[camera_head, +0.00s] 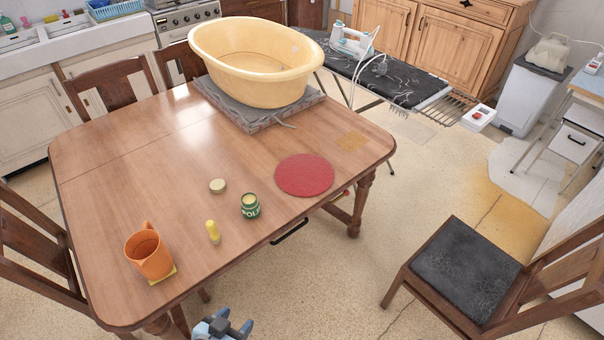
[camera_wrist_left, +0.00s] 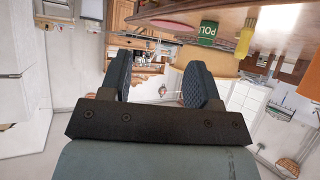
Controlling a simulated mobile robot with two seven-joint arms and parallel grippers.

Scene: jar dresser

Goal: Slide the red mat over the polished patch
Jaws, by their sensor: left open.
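The round red mat (camera_head: 305,175) lies flat on the wooden table near its front right edge. The polished patch (camera_head: 352,141) is a small golden, squarish area on the tabletop, apart from the mat, up and to its right by the table corner. My left gripper (camera_head: 235,321) is at the bottom of the head view, off the table's front edge, open and empty. Its two dark fingers (camera_wrist_left: 158,78) stand apart in the left wrist view, where the mat's edge (camera_wrist_left: 167,25) shows at the top. My right gripper is not in view.
A green tin (camera_head: 250,207), a lid (camera_head: 217,186), a yellow bottle (camera_head: 213,232) and an orange jug (camera_head: 149,254) stand left of the mat. A large yellow tub (camera_head: 254,65) sits on a grey cloth behind. A chair (camera_head: 466,268) stands at the right.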

